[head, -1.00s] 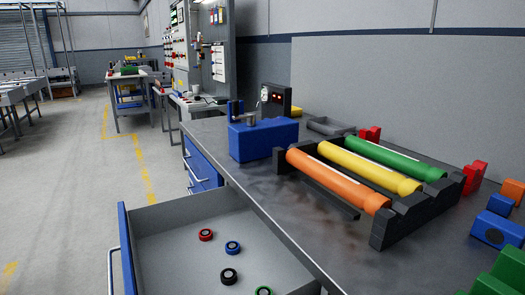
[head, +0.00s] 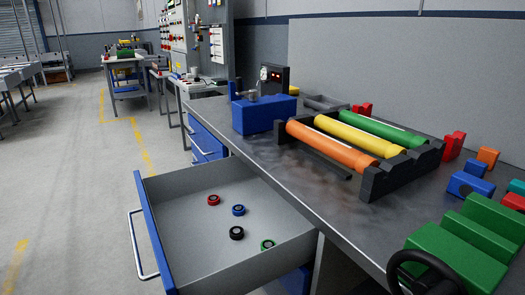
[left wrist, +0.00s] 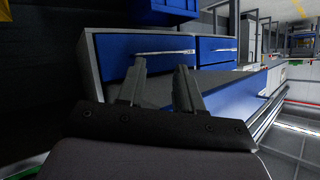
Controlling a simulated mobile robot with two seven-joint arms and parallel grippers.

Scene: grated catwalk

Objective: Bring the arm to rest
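My left gripper (left wrist: 160,68) shows only in the left wrist view, its two fingers apart with nothing between them. Blue drawer fronts (left wrist: 110,62) with a pale handle lie beyond the fingertips; I cannot tell how far away they are. Neither of my arms shows in the head view. My right gripper is in no view.
An open drawer (head: 185,240) juts from the workbench (head: 290,180), holding several small rings. The bench carries a blue vise-like block (head: 262,115), a black rack (head: 372,185) with orange, yellow and green rollers, and a green block (head: 455,255). Clear floor (head: 70,190) lies left.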

